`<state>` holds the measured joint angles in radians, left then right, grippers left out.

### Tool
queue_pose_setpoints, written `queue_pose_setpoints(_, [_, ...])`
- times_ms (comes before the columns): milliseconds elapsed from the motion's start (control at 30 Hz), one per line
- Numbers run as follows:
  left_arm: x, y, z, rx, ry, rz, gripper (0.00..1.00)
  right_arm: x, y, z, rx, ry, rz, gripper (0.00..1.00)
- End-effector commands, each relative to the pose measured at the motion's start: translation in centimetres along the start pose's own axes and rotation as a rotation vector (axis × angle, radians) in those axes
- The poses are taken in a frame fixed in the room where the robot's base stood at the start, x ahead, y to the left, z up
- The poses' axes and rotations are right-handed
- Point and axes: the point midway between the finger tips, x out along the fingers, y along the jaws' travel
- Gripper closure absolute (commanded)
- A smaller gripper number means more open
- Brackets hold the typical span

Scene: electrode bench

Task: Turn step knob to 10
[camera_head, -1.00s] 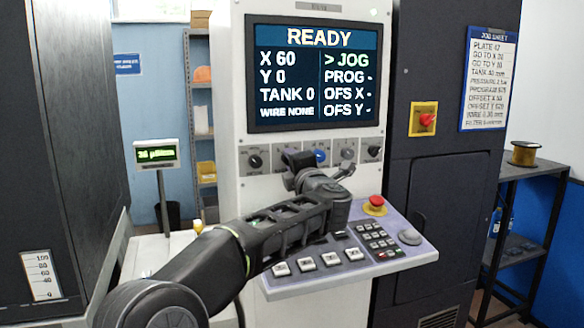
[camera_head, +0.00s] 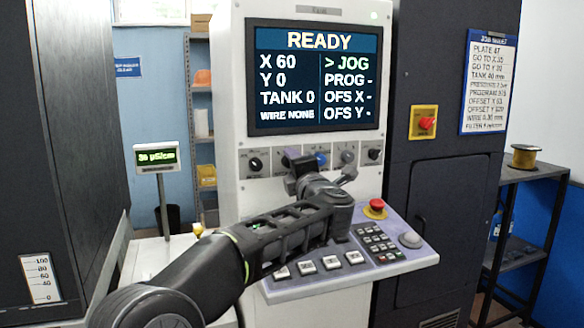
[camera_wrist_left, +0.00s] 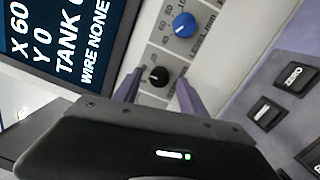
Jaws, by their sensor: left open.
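A row of knobs runs under the screen of the control cabinet; which one is the step knob I cannot read. In the left wrist view a black knob (camera_wrist_left: 159,76) lies between my left gripper's (camera_wrist_left: 160,84) two open fingers, apparently not touching them. A blue knob (camera_wrist_left: 184,24) with number marks sits beside it, and also shows in the head view (camera_head: 321,160). In the head view my left gripper (camera_head: 308,164) is in front of the row and hides the black knob left of the blue one. My right gripper is not in view.
The screen (camera_head: 314,76) reads READY, X 60, Y 0, TANK 0, with JOG marked. Below the knobs a sloping keypad console (camera_head: 350,279) juts out, with a red stop button (camera_head: 375,208). Another red button (camera_head: 424,122) is on the dark cabinet.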

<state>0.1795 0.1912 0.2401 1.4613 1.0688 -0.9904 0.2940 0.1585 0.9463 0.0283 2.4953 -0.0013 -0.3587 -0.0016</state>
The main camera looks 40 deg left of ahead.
Motion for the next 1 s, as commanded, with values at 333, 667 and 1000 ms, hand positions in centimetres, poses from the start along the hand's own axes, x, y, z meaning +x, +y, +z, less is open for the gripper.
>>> queue_pose_setpoints(333, [-5.5,-0.2,0.0,0.0,-0.002,0.0,0.51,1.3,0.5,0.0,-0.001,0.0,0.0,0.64])
queue_pose_setpoints(667, [-6.9,-0.1,-0.1,0.0,0.001,-0.001,0.51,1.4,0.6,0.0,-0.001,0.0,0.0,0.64])
queue_pose_setpoints(1000, [-6.8,-0.1,-0.1,0.0,0.001,0.0,0.51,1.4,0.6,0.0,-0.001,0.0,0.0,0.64])
